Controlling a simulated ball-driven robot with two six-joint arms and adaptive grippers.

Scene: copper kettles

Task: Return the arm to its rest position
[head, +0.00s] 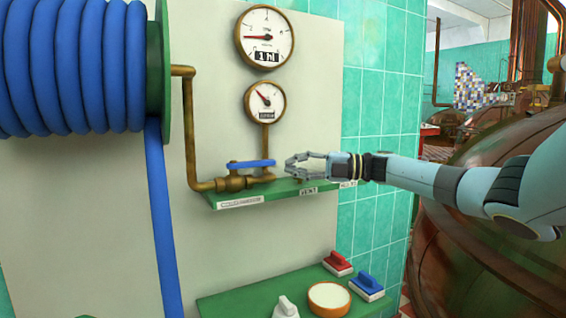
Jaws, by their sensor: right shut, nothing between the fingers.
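My right arm comes in from the right, and its gripper (298,166) is shut and empty. It is in front of the wall panel, just right of the blue valve lever (251,164). The lever lies level along the brass pipe (230,184). A small gap seems to lie between the fingertips and the lever's end; I cannot tell the depth. The gripper is above the green shelf (270,194). My left gripper is not in view.
Two round gauges (265,37) hang above the valve. A blue hose reel (75,65) is at the left. A large copper kettle (470,240) stands at the right, behind my arm.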

